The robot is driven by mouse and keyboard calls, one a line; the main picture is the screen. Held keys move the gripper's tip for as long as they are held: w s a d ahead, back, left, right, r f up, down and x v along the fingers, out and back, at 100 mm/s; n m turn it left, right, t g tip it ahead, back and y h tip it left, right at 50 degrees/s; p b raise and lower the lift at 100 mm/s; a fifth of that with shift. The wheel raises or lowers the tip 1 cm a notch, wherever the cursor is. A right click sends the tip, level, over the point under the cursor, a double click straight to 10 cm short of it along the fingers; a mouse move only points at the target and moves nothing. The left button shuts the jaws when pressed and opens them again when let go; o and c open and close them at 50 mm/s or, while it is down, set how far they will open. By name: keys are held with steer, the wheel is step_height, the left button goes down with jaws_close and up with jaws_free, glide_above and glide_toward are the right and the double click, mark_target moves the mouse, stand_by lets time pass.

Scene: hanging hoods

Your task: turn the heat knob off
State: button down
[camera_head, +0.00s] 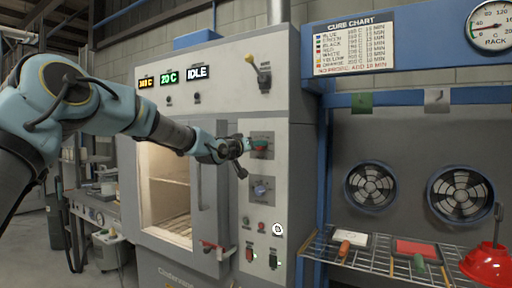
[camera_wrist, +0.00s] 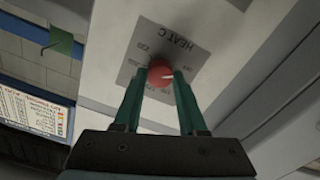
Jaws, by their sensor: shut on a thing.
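The heat knob (camera_wrist: 160,73) is round and red with a pale pointer line. It sits on a grey plate marked "HEAT C" in the wrist view, and the plate (camera_head: 263,140) shows on the oven's front in the head view. My gripper (camera_wrist: 160,82) has its two green fingers on either side of the knob, shut on it. In the head view my gripper (camera_head: 247,146) reaches the plate from the left and partly covers it. The oven (camera_head: 220,110) has displays reading about 140 C, 20 C and IDLE; the first number is hard to read.
A blue-grey knob (camera_head: 262,189) is just below the heat plate. A yellow-handled lever (camera_head: 258,72) is above. Small buttons and red switches (camera_head: 249,252) sit lower. A wire rack (camera_head: 375,262) with tools is at the right.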

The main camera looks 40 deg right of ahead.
steer(key=shift+f, duration=0.15)
steer(key=shift+c, duration=2.3)
jaws_free()
steer(key=b+v, duration=0.4)
steer(key=v, duration=0.6)
steer(key=shift+a, duration=0.35)
steer(key=shift+s, duration=0.1)
